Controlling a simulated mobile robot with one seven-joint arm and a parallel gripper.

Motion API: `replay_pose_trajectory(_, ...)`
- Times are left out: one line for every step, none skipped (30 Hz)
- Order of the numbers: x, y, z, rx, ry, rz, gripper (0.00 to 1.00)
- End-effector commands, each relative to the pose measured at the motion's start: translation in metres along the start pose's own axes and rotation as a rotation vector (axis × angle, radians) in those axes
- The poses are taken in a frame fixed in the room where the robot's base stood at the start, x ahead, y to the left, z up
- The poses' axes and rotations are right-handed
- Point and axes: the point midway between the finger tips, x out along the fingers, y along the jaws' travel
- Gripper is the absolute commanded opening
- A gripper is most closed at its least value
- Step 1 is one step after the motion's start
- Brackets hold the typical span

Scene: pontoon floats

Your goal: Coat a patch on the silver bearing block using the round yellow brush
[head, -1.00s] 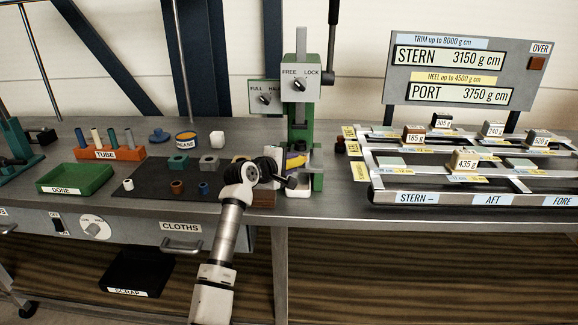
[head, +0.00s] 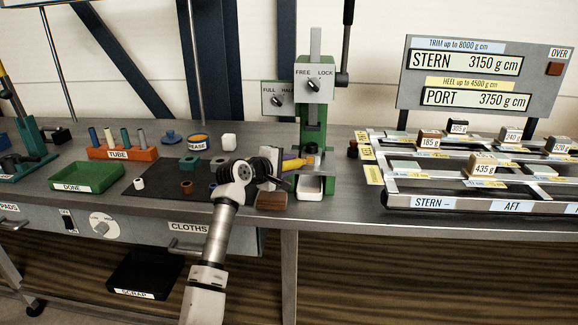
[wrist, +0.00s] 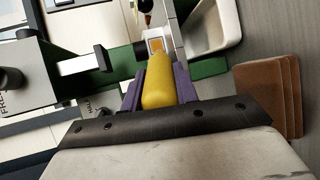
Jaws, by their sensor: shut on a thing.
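My gripper (wrist: 158,92) is shut on the yellow brush (wrist: 157,78), its purple fingers on either side of the yellow handle. The handle points away from my wrist, toward the green press frame. In the head view the brush (head: 294,164) shows as a small yellow piece beside the press, above the bench. I cannot make out its bristles clearly. A grey block that looks like the silver bearing block (head: 218,160) sits at the back of the dark mat, left of my wrist and partly hidden. My gripper is to the right of it and apart from it.
The green press (head: 313,130) stands close to my gripper, with a white tray (wrist: 215,22) at its foot. Brown pads (wrist: 268,95) lie nearby. The grease tin (head: 196,142), tube rack (head: 128,152) and green DONE tray (head: 88,177) are further left. A teal block (head: 189,162) shares the mat.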

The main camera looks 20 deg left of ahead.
Motion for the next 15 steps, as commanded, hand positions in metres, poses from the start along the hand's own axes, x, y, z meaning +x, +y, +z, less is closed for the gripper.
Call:
replay_pose_trajectory(-0.004,-0.005,0.002,0.002,0.000,0.001,0.07)
replay_pose_trajectory(-0.007,-0.006,0.004,0.001,0.000,0.000,0.07)
replay_pose_trajectory(-0.010,-0.007,0.005,0.002,0.001,0.000,0.07)
replay_pose_trajectory(-0.012,-0.009,0.007,0.002,0.000,0.000,0.07)
replay_pose_trajectory(-0.015,-0.009,0.009,0.002,0.000,0.000,0.07)
replay_pose_trajectory(-0.018,-0.011,0.010,0.002,0.001,0.000,0.07)
replay_pose_trajectory(-0.021,-0.011,0.012,0.002,0.001,0.000,0.07)
replay_pose_trajectory(-0.023,-0.012,0.013,0.002,0.001,0.000,0.07)
replay_pose_trajectory(-0.026,-0.014,0.016,0.002,0.000,0.000,0.07)
replay_pose_trajectory(-0.029,-0.015,0.017,0.002,0.001,-0.001,0.07)
replay_pose_trajectory(-0.031,-0.015,0.018,0.002,0.001,0.000,0.07)
replay_pose_trajectory(-0.034,-0.016,0.020,0.001,0.000,0.000,0.07)
replay_pose_trajectory(-0.035,-0.016,0.021,0.001,0.000,0.000,0.07)
replay_pose_trajectory(-0.037,-0.016,0.022,0.002,0.000,0.000,0.07)
replay_pose_trajectory(-0.039,-0.017,0.023,0.002,0.000,0.000,0.07)
